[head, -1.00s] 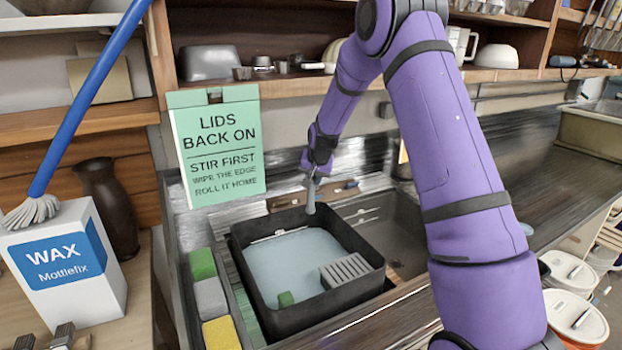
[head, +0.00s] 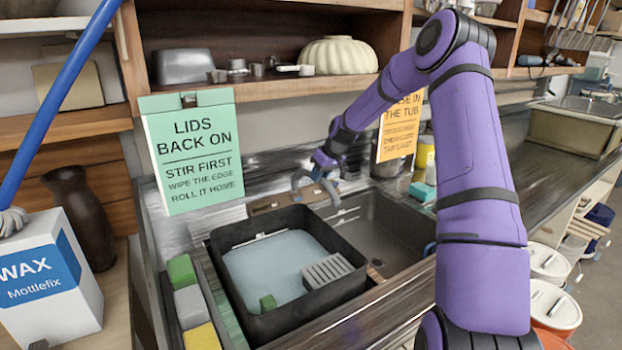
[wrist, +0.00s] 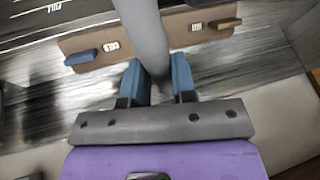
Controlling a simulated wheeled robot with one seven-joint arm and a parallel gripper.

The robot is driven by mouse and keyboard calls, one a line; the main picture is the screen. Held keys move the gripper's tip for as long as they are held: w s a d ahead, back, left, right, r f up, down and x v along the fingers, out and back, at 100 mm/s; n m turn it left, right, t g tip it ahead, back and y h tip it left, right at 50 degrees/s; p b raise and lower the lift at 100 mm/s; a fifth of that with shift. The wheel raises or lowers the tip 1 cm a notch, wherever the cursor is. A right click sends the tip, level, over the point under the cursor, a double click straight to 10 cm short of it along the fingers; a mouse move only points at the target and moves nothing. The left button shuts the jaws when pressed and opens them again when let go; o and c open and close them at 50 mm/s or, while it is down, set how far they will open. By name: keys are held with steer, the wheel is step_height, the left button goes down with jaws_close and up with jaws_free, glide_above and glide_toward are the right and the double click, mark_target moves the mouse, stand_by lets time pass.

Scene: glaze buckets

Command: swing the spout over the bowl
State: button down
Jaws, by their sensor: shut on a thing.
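The grey spout (head: 332,193) rises behind the sink, and its free end points to the right and toward the front. In the wrist view the spout (wrist: 145,35) passes between the blue-grey fingers of my gripper (wrist: 161,78). My gripper (head: 319,173) is shut on it, above the back of the sink. The bare sink bowl (head: 385,225) is on the right. The spout's end appears above that bowl's back left part, just right of the black tub. The exact overlap is hard to tell.
The black tub (head: 222,262) with pale water and a grey ribbed block stands left of the bowl. The tap plate (wrist: 180,38) carries a blue and a brass lever. A green sign (head: 192,150) and an orange sign (head: 400,125) hang behind.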

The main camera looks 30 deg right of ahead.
steer(key=w+d+n+g+y, duration=0.1)
steer(key=w+d+n, duration=0.1)
steer(key=d+n, duration=0.3)
steer(key=shift+w+d+y, duration=0.15)
steer(key=shift+d+y, duration=0.15)
stand_by(0.4)
steer(key=c, duration=0.9)
jaws_free()
steer(key=shift+r, duration=0.1)
steer(key=v, duration=0.7)
steer(key=shift+w+r, duration=0.15)
